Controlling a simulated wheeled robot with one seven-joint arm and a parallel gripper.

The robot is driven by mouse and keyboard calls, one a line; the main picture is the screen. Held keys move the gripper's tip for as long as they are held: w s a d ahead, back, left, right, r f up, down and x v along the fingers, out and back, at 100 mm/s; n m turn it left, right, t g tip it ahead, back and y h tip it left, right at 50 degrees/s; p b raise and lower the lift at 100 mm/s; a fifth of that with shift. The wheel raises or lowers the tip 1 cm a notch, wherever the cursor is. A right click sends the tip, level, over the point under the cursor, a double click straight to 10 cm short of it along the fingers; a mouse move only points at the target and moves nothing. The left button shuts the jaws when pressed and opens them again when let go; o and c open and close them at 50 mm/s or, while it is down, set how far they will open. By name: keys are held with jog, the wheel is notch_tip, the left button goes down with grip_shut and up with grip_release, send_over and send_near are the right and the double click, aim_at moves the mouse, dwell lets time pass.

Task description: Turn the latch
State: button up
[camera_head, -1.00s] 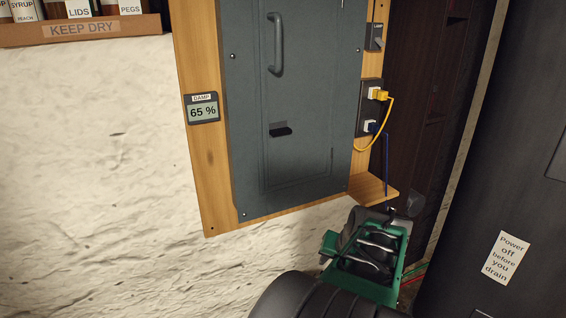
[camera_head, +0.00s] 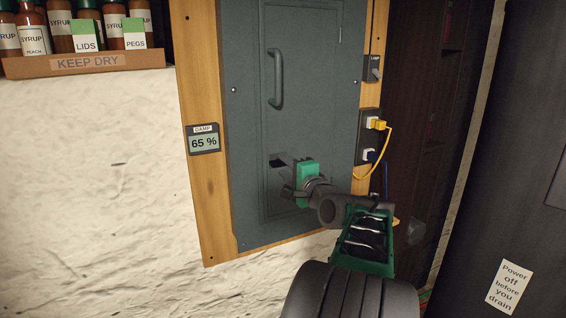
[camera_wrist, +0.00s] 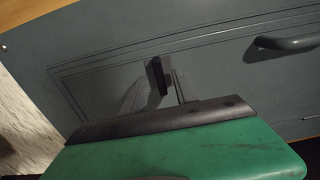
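The latch (camera_head: 277,162) is a small black lever low on the grey cabinet door (camera_head: 300,120). It lies crosswise to the door's long side and is partly hidden by my gripper (camera_head: 288,180) in the head view. In the wrist view the latch (camera_wrist: 160,76) sticks out from the door between my two grey fingers (camera_wrist: 160,88). The fingers stand apart, one on each side of it. I cannot tell whether either one touches it.
A bar handle (camera_head: 276,78) is higher on the door. To the right are a switch (camera_head: 374,69) and an outlet with a yellow plug (camera_head: 379,125) and cord. A shelf (camera_head: 90,62) with bottles is at upper left. A dark tank (camera_head: 500,190) stands at right.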

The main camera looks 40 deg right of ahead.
jog(key=shift+x, duration=0.95)
jog(key=shift+c, duration=0.2)
grip_shut()
